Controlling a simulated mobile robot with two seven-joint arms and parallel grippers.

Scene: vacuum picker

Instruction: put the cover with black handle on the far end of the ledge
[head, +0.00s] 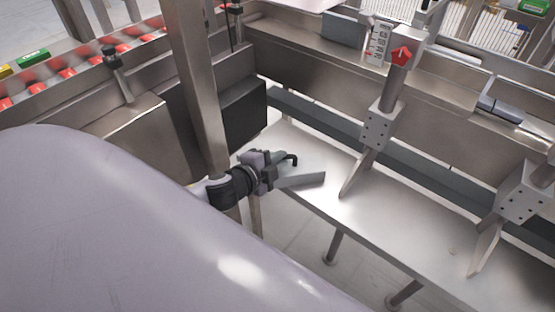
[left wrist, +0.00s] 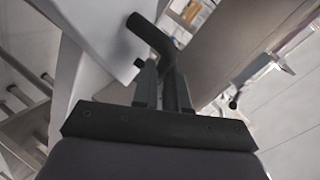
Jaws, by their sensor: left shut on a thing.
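My left gripper (head: 278,166) is shut on the black handle (head: 292,159) of the cover (head: 302,180). The cover is a flat grey metal plate at the near left end of the ledge (head: 350,208). I cannot tell whether the plate touches the ledge. The ledge is a long light metal shelf running to the lower right. In the left wrist view the fingers (left wrist: 163,84) close around the bent black handle (left wrist: 150,35). My right gripper is not in view.
A slanted metal bracket (head: 378,128) with a red knob (head: 401,54) comes down over the ledge, and a second bracket (head: 522,190) stands farther right. A steel post (head: 200,80) and a dark box (head: 246,112) are beside my left arm. The ledge is bare between the brackets.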

